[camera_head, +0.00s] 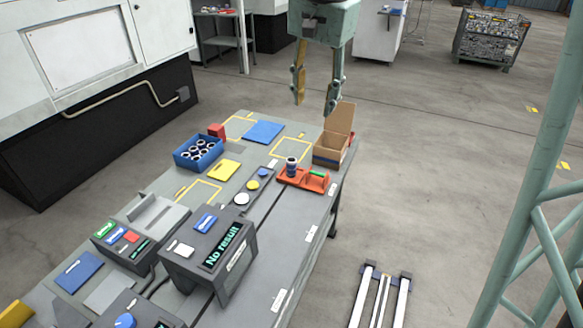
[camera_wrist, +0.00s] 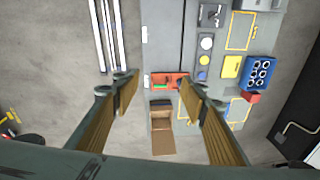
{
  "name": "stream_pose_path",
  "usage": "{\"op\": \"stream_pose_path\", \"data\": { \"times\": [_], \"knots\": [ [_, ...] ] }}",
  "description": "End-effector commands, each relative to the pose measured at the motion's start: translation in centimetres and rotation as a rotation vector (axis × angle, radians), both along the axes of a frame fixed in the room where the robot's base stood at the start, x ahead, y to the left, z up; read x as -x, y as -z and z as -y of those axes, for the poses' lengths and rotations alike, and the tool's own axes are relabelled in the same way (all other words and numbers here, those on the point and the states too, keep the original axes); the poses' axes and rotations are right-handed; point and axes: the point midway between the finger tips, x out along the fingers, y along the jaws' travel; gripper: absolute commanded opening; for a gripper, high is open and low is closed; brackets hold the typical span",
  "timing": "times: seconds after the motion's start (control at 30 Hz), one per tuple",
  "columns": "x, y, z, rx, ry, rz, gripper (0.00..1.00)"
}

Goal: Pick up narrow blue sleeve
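A small dark blue cylinder with a pale ring-like top (camera_head: 291,167) stands upright at the left end of an orange fixture (camera_head: 316,184); it looks like the narrow blue sleeve, though I cannot be sure. A blue bin (camera_head: 183,160) holds several round, white-rimmed, dark-centred pieces; it also shows in the wrist view (camera_wrist: 248,80). My gripper (camera_head: 315,108) hangs high above the far end of the table, open and empty, its two fingers well apart. In the wrist view the orange fixture (camera_wrist: 163,83) lies far below, between the fingertips.
An open cardboard box (camera_head: 326,155) stands at the table's right edge beside the orange fixture. A blue mat (camera_head: 263,132), a red block (camera_head: 217,130) and a yellow plate (camera_head: 222,170) lie nearby. A "No result" display unit (camera_head: 212,255) stands nearer. The air around my gripper is clear.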

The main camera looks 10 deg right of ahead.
Motion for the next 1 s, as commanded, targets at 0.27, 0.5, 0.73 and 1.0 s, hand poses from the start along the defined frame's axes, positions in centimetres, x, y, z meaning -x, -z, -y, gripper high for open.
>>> {"op": "stream_pose_path", "data": {
  "times": [0.27,0.5,0.73,1.0],
  "knots": [
    [-4.7,2.4,0.0,-0.015,0.094,-0.025,0.40],
    [-8.5,4.8,0.0,-0.025,0.177,-0.044,0.40],
    [-12.0,7.4,0.0,-0.034,0.257,-0.061,0.40],
    [-15.9,10.9,0.0,-0.042,0.350,-0.083,0.40]
  ]
}}
